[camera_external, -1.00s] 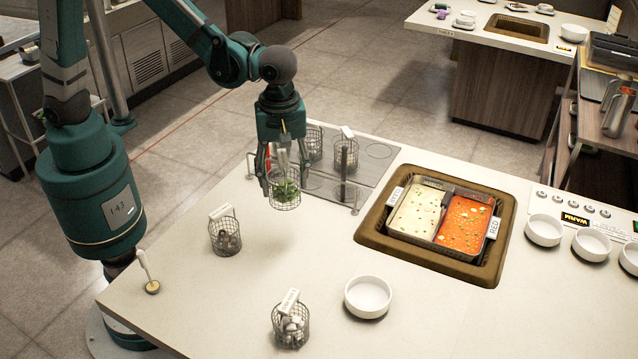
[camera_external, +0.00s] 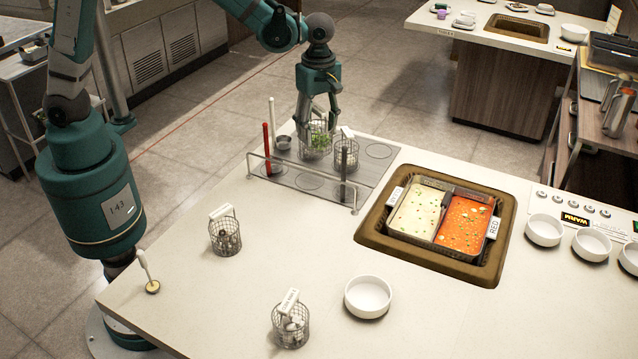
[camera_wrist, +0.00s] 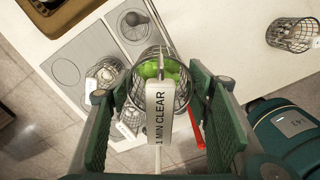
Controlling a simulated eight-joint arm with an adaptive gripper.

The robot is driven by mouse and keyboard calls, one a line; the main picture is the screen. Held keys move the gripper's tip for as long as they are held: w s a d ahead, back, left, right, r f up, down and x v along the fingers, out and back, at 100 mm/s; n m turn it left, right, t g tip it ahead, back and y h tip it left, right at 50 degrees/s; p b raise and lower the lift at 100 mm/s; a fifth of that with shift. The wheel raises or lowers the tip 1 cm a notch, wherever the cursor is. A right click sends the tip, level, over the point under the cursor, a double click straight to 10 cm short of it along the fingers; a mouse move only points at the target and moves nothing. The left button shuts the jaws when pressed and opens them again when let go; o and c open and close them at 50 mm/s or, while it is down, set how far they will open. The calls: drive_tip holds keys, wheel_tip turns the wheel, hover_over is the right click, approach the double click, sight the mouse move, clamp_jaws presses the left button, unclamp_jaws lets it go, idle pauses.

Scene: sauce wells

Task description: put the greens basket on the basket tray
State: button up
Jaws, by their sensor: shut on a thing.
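The greens basket (camera_external: 318,142), a wire basket with green leaves, is held in my gripper (camera_external: 320,108), which is shut on it. In the wrist view the greens (camera_wrist: 160,69) and the white tag (camera_wrist: 159,112) reading "1 MIN CLEAR" sit between the fingers. The basket is over the back part of the grey basket tray (camera_external: 300,180), which has round marked spots. I cannot tell whether its base touches the tray. Another wire basket (camera_external: 346,155) stands to its right, and a further one (camera_wrist: 130,122) shows close by in the wrist view.
A low metal rail (camera_external: 300,172) runs along the tray's front, with a red-handled tool (camera_external: 267,148) and a dark-handled one (camera_external: 344,168). A two-part soup pot (camera_external: 440,215) is to the right. Two baskets (camera_external: 225,237) (camera_external: 291,326) and a white bowl (camera_external: 368,297) stand in front.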

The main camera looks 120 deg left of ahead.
drive_tip(key=s+a+n, duration=0.2)
drive_tip(key=s+a, duration=0.4)
drive_tip(key=a, duration=0.4)
drive_tip(key=s+a+n, duration=0.2)
drive_tip(key=s+a, duration=0.4)
drive_tip(key=a, duration=0.4)
drive_tip(key=s+a+n, duration=0.2)
drive_tip(key=s+a, duration=0.5)
drive_tip(key=a, duration=0.3)
drive_tip(key=shift+w+d+f, duration=0.15)
drive_tip(key=shift+f, duration=1.2)
drive_tip(key=shift+w+d+f, duration=0.1)
drive_tip(key=shift+w+f, duration=0.05)
drive_tip(key=shift+f, duration=1.2)
wheel_tip(320, 180, down, 6)
drive_tip(key=shift+f, duration=0.15)
drive_tip(key=shift+f+b, duration=0.4)
drive_tip(key=shift+f, duration=1.45)
drive_tip(key=shift+f, duration=0.2)
